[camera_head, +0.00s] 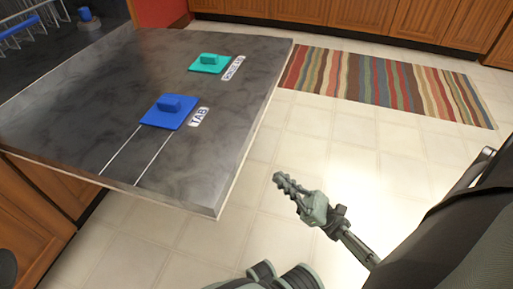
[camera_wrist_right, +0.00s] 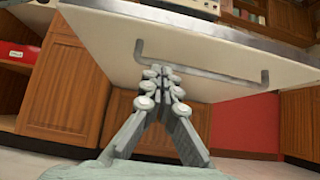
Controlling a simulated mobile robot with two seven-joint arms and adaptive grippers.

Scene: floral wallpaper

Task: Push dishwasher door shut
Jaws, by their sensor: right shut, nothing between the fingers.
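The dishwasher door (camera_head: 100,90) is open and lies about level, its dark metal inner face up. It carries a blue tab lid (camera_head: 170,111) and a teal lid (camera_head: 210,63). In the right wrist view the door's pale outer face (camera_wrist_right: 110,45) shows from below, with a grey bar handle (camera_wrist_right: 215,76). My right gripper (camera_head: 279,180) is to the right of the door's near corner in the head view, over the floor. It is shut and empty. In the wrist view its fingertips (camera_wrist_right: 161,72) overlap the handle; contact cannot be told. My left gripper is not in view.
A dish rack (camera_head: 25,30) shows inside the dishwasher at the upper left. Wooden cabinets (camera_head: 310,12) line the back, and one (camera_head: 30,225) stands below the door at left. A striped rug (camera_head: 390,88) lies on the tiled floor, which is otherwise clear right of the door.

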